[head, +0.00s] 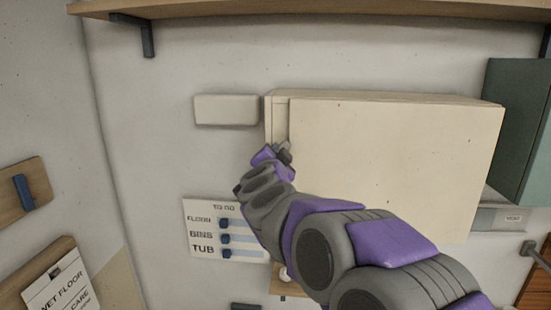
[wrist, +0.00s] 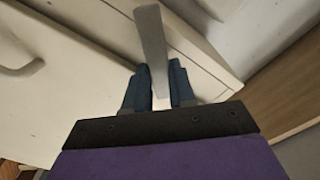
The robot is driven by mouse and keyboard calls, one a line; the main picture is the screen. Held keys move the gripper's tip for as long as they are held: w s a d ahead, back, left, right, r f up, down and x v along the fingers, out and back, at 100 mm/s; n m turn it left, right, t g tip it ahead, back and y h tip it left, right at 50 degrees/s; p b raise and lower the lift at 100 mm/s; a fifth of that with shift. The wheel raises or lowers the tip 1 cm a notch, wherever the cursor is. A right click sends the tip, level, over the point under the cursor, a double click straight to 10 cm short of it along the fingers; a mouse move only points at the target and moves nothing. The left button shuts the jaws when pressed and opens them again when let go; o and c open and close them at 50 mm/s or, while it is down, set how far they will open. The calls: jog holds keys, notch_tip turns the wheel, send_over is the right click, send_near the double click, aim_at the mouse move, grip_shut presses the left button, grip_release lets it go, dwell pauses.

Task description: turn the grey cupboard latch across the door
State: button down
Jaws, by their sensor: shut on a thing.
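The cream cupboard (head: 400,165) hangs on the wall, with its door face toward me. My gripper (head: 284,150) is at the cupboard's left edge. In the wrist view the grey latch (wrist: 151,35) is a flat bar standing between the two dark blue fingers of my gripper (wrist: 159,68). The fingers are shut on it, and its free end sticks out beyond them. The cupboard (wrist: 75,75) lies behind it, with seams running diagonally close to the latch. In the head view my gripper and arm hide most or all of the latch. Its pivot cannot be made out.
A pale box (head: 227,110) is on the wall just left of the cupboard. A wooden shelf (head: 300,10) runs above. A to-do board (head: 205,240) with blue sliders hangs below left. A green cabinet (head: 520,130) is at the right.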

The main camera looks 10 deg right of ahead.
jog(key=shift+d+f+m+b, duration=0.1)
jog(key=shift+f+m+b, duration=0.15)
jog(key=shift+m+b, duration=0.85)
jog(key=shift+f+m+b, duration=0.25)
jog(key=shift+m, duration=1.65)
jog(key=shift+d+f+m+b, duration=0.1)
jog(key=shift+f+m+b, duration=0.15)
jog(key=shift+m+b, duration=0.85)
jog(key=shift+m+p, duration=0.35)
jog(key=shift+m, duration=0.15)
jog(key=c, duration=0.9)
grip_release()
jog(key=shift+c, duration=0.2)
jog(key=shift+r, duration=0.1)
jog(key=shift+s, duration=0.15)
jog(key=b+v, duration=0.1)
jog(key=v, duration=1.6)
jog(key=shift+a, duration=0.1)
